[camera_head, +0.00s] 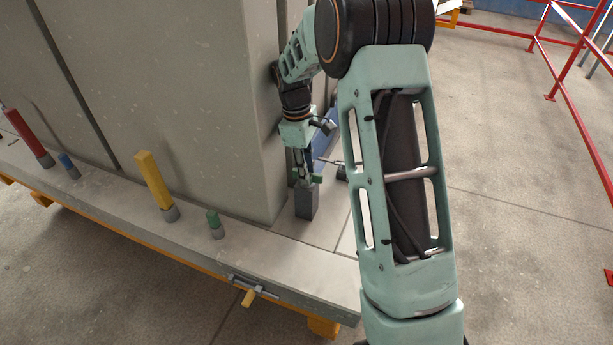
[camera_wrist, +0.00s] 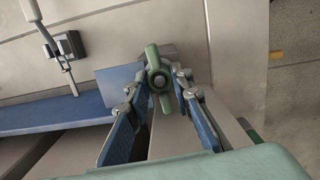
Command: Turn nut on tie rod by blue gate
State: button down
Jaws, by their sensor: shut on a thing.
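The green wing nut (camera_wrist: 153,60) shows in the wrist view, with a round rod end in its middle. My gripper (camera_wrist: 158,80) is shut on the nut, with a finger on each side of it. In the head view my gripper (camera_head: 307,178) points down above a grey block (camera_head: 306,205) beside the panel's end, and bits of the green nut (camera_head: 317,179) show at its fingertips. The blue gate (camera_wrist: 50,113) runs to the left of the nut in the wrist view. In the head view it (camera_head: 327,143) is mostly hidden behind my arm.
A tall grey panel (camera_head: 160,90) stands close to the left of my gripper. Another rod with a dark clamp (camera_wrist: 68,45) lies beyond the blue gate. Red, blue, yellow and green pegs stand along the ledge (camera_head: 255,250). Open floor and red railings (camera_head: 565,85) lie right.

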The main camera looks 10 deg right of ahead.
jog(key=shift+r, duration=0.1)
jog(key=m, duration=0.3)
dwell(0.3)
jog(key=c, duration=1.6)
grip_release()
notch_tip(320, 180, up, 10)
